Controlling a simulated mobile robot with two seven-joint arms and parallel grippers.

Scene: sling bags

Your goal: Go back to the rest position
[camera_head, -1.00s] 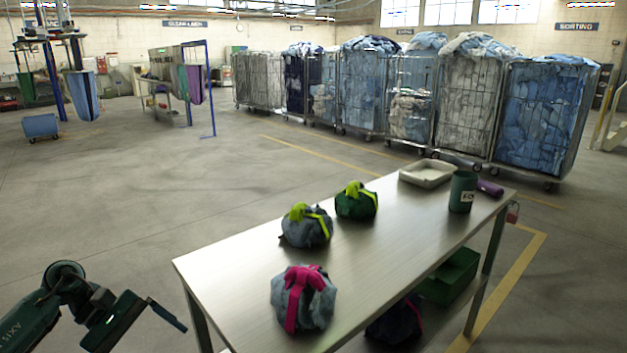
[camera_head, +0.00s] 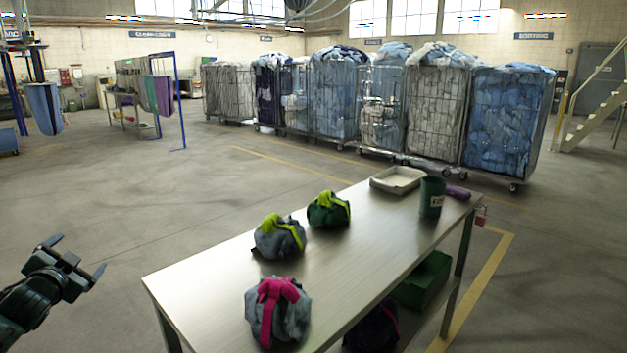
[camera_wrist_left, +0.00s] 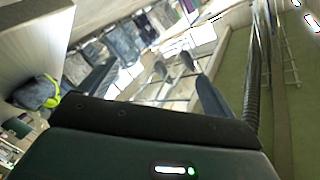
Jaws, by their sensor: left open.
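My left gripper (camera_head: 77,257) is at the lower left of the head view, left of the table and apart from it. Its two fingers are spread and nothing is between them. The left wrist view looks out tilted over the room, with the open fingers (camera_wrist_left: 150,90) in front. My right gripper shows in no view. Three sling bags stand on the table: a grey-blue one with a pink strap (camera_head: 277,310), a grey one with a yellow-green strap (camera_head: 279,238), and a green one with a yellow-green strap (camera_head: 328,211).
The metal table (camera_head: 215,279) fills the lower middle. A white tray (camera_head: 397,180), a green cup (camera_head: 432,197) and a purple roll (camera_head: 457,193) are at its far end. A green crate (camera_head: 422,280) sits below. The floor left of the table is clear.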

